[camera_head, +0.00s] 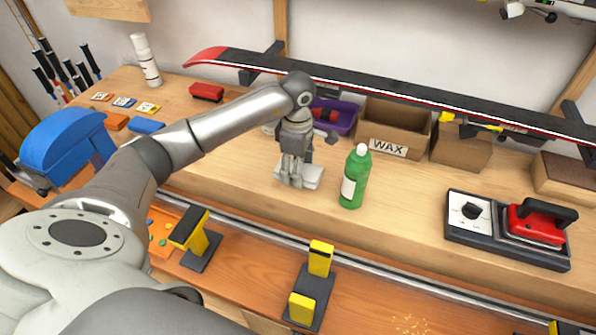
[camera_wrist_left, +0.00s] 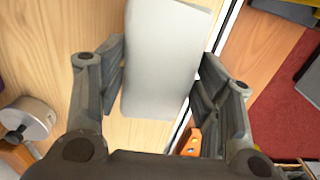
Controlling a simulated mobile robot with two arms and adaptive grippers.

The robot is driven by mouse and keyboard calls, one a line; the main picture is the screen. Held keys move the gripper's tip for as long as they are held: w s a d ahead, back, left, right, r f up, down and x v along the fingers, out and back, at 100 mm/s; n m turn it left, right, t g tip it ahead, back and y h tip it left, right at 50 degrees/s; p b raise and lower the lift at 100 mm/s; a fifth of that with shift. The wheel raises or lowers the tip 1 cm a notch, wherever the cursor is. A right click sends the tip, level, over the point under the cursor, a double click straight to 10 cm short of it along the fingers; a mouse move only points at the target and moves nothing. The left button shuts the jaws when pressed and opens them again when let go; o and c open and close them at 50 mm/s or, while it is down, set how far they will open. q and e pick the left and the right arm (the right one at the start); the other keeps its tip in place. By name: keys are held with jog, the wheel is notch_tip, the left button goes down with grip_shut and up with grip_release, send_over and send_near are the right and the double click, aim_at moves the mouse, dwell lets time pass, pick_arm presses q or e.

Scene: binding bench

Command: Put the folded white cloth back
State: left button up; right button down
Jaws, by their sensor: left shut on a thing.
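The folded white cloth (camera_head: 313,175) is at my left gripper (camera_head: 292,184), low over the wooden bench top (camera_head: 240,160), left of the green bottle. My left gripper is shut on it. In the left wrist view the cloth (camera_wrist_left: 166,60) is a pale, flat slab between the two dark fingers of the gripper (camera_wrist_left: 160,85). I cannot tell whether the cloth touches the bench. My right gripper is in neither view.
The green bottle (camera_head: 355,178) stands close to the right of the cloth. Behind are a purple tray (camera_head: 343,119) and a cardboard box marked WAX (camera_head: 392,128), under a long ski (camera_head: 400,98). A red iron (camera_head: 538,224) sits right. Yellow-and-black vises (camera_head: 312,285) stand in front.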

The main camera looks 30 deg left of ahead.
pick_arm(q)
jog(key=shift+w+a+f, duration=0.15)
jog(key=shift+w+f, duration=0.1)
jog(key=shift+f, duration=0.1)
jog(key=shift+w+f+p, duration=0.1)
jog(key=shift+f+p, duration=0.2)
jog(key=shift+p, duration=0.15)
notch_tip(320, 180, down, 2)
jog(key=shift+p, duration=0.65)
jog(key=shift+f, duration=0.4)
jog(key=shift+f+b, duration=0.25)
jog(key=shift+b, duration=0.05)
jog(key=o, duration=1)
jog(key=shift+r, duration=0.1)
